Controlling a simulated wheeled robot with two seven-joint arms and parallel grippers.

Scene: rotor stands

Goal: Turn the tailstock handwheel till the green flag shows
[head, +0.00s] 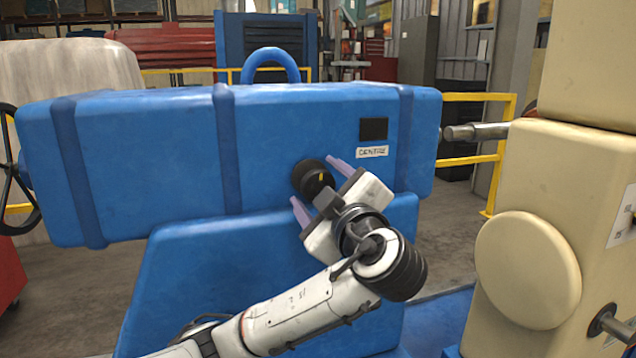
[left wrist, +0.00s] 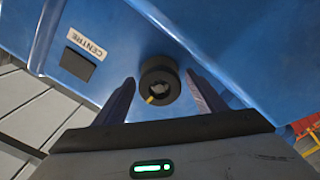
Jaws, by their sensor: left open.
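The blue tailstock (head: 270,130) fills the middle of the head view. A black round knob (head: 312,178) sticks out of its face, with a small yellow mark; it also shows in the left wrist view (left wrist: 160,82). My left gripper (head: 313,181) is open, its two purple fingers on either side of the knob. Any contact between fingers and knob cannot be told. A square window (head: 374,130) above the CENTRE label (head: 372,152) is plain black, with no green in it. A black spoked handwheel (head: 10,185) is partly cut off at the left edge.
A cream headstock-like block (head: 555,200) with a metal shaft (head: 475,131) stands at the right. Yellow railings (head: 478,97) run behind. A blue lifting loop (head: 275,58) tops the tailstock. Concrete floor shows between the tailstock and the cream block.

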